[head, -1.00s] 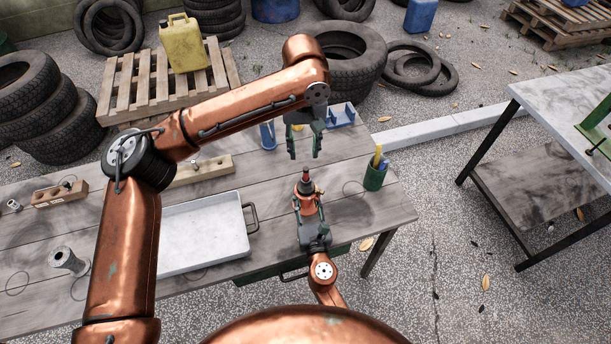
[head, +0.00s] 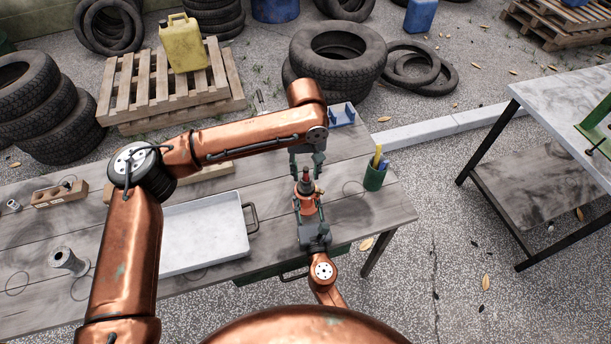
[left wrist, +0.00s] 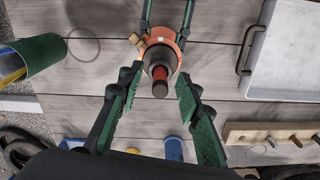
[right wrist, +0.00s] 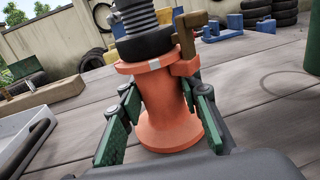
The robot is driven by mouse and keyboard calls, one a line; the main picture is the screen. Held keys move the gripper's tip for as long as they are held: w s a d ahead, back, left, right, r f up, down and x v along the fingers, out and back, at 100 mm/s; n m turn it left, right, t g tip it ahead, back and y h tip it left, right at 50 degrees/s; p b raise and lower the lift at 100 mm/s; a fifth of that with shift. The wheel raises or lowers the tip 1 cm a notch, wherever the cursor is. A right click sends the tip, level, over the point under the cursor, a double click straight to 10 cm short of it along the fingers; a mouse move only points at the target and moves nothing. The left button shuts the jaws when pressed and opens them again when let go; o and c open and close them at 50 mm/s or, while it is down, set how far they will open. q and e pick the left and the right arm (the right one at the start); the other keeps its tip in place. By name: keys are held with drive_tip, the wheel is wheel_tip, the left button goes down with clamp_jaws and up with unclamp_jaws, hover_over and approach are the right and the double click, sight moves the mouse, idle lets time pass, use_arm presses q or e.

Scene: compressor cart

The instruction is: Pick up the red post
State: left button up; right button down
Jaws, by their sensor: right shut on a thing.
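The red post (left wrist: 160,89) stands up from the dark collar of an orange flared body (right wrist: 168,118); the left wrist view looks down on it. In the head view the post (head: 306,177) is small, above the body. My left gripper (left wrist: 157,84) is open, its green-padded fingers on either side of the post with visible gaps. In the head view my left gripper (head: 307,160) is over the post. My right gripper (right wrist: 162,105) is shut on the orange body, one finger on each side. The post's red top is outside the right wrist view.
A grey tray (head: 247,248) lies left of the body on the wooden table (head: 395,212). A green cup (head: 374,178) with pens stands to the right. A wooden block with pegs (left wrist: 270,134) and a blue holder (head: 342,114) are farther back. The table's right edge is near.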

use_arm(q)
drive_tip(key=shift+c, duration=0.4)
clamp_jaws()
wheel_tip(320, 180, up, 10)
drive_tip(key=shift+r, duration=0.1)
idle(0.5)
use_arm(e)
drive_tip(key=c, duration=1.3)
unclamp_jaws()
